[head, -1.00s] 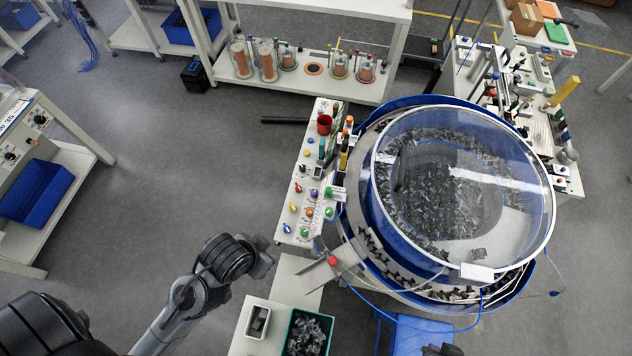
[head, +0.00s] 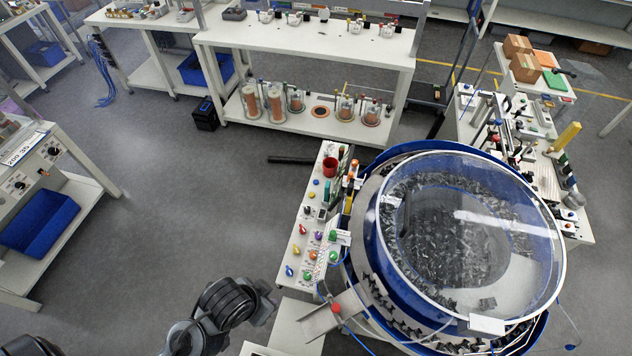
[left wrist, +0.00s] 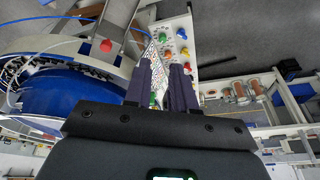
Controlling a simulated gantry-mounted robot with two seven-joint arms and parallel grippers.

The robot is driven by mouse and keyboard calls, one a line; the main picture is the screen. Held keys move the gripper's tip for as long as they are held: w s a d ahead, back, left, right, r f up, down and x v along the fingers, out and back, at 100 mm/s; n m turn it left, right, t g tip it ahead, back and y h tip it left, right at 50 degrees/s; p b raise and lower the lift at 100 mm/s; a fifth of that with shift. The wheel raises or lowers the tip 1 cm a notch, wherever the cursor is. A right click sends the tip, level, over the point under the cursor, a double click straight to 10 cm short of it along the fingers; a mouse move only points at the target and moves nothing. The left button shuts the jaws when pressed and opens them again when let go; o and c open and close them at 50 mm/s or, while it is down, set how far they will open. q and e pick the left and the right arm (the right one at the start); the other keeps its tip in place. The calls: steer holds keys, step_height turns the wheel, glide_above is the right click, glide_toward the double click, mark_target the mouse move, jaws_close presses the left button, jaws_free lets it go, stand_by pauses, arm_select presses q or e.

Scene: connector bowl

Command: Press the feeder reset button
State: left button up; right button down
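The feeder bowl (head: 450,235) has a clear round lid, a blue rim and many dark connectors inside. Left of it stands a pale control panel (head: 312,225) with several coloured buttons and knobs; it also shows in the left wrist view (left wrist: 179,16). A red button (head: 336,308) sits on the metal chute below the panel and shows at upper left in the left wrist view (left wrist: 106,45). I cannot read which button is the feeder reset. My left gripper (head: 268,300) is left of the chute, apart from it. Its fingers (left wrist: 162,65) are parted and empty. My right gripper is out of view.
A white shelf bench (head: 305,50) with jars stands behind. A crowded work table (head: 520,150) is at right of the bowl. A cabinet with a blue bin (head: 40,205) stands at far left. Blue tubing runs by the chute.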

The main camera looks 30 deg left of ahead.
arm_select(q)
jaws_close()
stand_by(1.4)
